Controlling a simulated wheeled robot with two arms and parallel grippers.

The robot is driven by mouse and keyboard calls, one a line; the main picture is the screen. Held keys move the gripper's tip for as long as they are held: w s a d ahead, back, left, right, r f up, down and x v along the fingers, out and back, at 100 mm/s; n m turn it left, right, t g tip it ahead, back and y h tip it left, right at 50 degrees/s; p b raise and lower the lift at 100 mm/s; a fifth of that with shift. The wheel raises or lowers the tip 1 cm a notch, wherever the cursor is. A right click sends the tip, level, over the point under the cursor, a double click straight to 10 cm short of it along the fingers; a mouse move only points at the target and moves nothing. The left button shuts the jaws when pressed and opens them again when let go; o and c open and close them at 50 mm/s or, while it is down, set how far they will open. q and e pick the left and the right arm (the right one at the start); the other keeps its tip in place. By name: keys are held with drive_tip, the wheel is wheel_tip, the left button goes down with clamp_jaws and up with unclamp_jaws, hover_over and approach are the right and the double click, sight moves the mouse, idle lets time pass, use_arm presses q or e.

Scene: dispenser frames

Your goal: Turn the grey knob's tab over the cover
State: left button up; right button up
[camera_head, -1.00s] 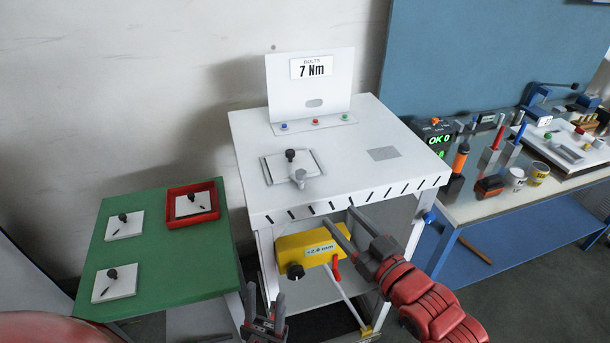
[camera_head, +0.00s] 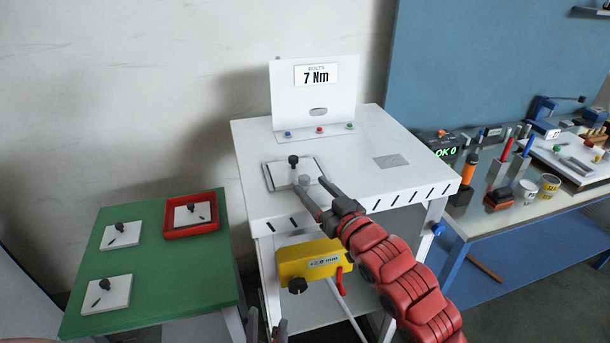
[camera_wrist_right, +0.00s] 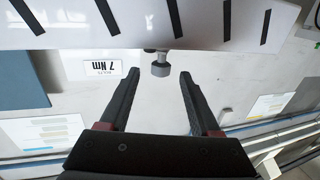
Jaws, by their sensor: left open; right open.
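The grey knob (camera_head: 305,180) stands at the right front edge of the white cover (camera_head: 279,178) on top of the white table. A small black knob (camera_head: 293,161) stands on the cover. My right gripper (camera_head: 309,185) is open at the grey knob, its fingers reaching toward it from the front right. In the right wrist view the grey knob (camera_wrist_right: 161,69) shows between and just beyond the open fingertips. I cannot make out the knob's tab. My left gripper (camera_head: 268,325) shows only its tips at the bottom edge; it is open, low and away from the cover.
An upright white panel with a 7 Nm sign (camera_head: 316,75) stands behind the cover. A yellow block (camera_head: 297,263) hangs below the table's front. A green table (camera_head: 155,260) with several plates stands left. A crowded bench (camera_head: 540,205) stands right.

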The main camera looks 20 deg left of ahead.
sight(307, 183)
drive_tip(key=shift+p+x, duration=0.4)
drive_tip(key=shift+x, duration=1.6)
clamp_jaws()
